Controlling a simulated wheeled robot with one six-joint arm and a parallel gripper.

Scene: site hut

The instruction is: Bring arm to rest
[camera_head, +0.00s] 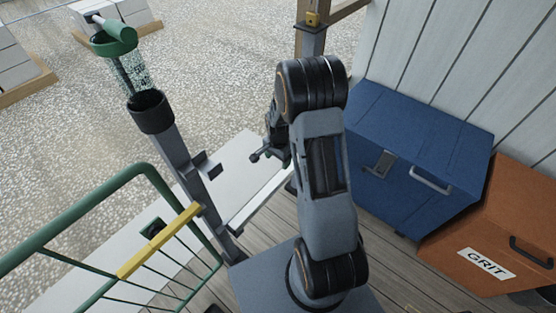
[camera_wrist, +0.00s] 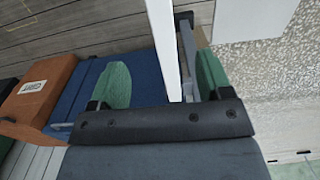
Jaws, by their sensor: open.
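My arm stands folded in the middle of the head view. My gripper (camera_head: 268,150) is partly hidden behind it, to the left of the thick upper joint, above the pale ledge (camera_head: 262,200). In the wrist view my gripper (camera_wrist: 162,70) shows two green finger pads spread wide apart, with a dark bar behind them. It is open and I see nothing held. A white strip (camera_wrist: 164,40) passes between the fingers in the picture; I cannot tell how far beyond them it lies.
A blue chest (camera_head: 415,130) and an orange grit bin (camera_head: 500,225) stand at right by the white plank wall (camera_head: 455,50). A green rail gate (camera_head: 75,215) and a grey post (camera_head: 178,165) with a black cup (camera_head: 150,112) stand left. Gravel (camera_head: 210,60) lies beyond.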

